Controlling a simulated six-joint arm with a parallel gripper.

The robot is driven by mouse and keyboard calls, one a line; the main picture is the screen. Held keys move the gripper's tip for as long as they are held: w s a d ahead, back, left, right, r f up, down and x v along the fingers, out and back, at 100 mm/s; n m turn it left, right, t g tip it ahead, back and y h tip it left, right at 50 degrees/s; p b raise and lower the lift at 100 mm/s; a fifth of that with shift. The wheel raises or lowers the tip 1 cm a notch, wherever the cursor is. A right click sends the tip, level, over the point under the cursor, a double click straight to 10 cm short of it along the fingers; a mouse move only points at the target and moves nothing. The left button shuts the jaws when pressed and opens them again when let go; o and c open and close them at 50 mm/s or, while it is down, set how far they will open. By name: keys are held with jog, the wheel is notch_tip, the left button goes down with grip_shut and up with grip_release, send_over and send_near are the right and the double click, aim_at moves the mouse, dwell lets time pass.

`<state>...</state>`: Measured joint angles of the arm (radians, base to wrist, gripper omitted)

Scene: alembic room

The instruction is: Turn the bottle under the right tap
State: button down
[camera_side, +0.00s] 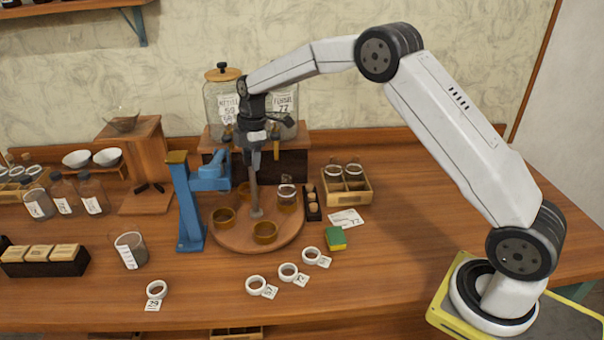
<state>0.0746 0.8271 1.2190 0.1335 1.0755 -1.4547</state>
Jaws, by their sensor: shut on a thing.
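A round wooden turntable (236,240) stands in the middle of the table. It carries several amber ring holders (223,217) and a small bottle (287,194) with a pale label at its right rear. An upright post (255,195) rises from its centre. My gripper (254,158) points down and is shut on the upper part of this post; the fingertips are small and dark here. Behind stand two labelled glass jars with taps. The right tap (276,148) is above and a little left of the bottle; the left tap (228,134) is partly beside my wrist.
A blue press (188,205) stands close at the turntable's left. A dark rack (312,204), a wooden crate (347,190) with bottles, a card (346,218) and a sponge (335,239) are at the right. White tagged rings (256,285) lie in front. The table's right side is mostly clear.

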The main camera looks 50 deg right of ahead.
jog(key=shift+s+a, duration=0.1)
jog(key=shift+a, duration=0.05)
jog(key=shift+n+g, duration=0.4)
jog(key=shift+n, duration=2.5)
jog(key=shift+m, duration=0.4)
grip_release()
jog(key=shift+r, duration=0.15)
jog(key=shift+r, duration=3.35)
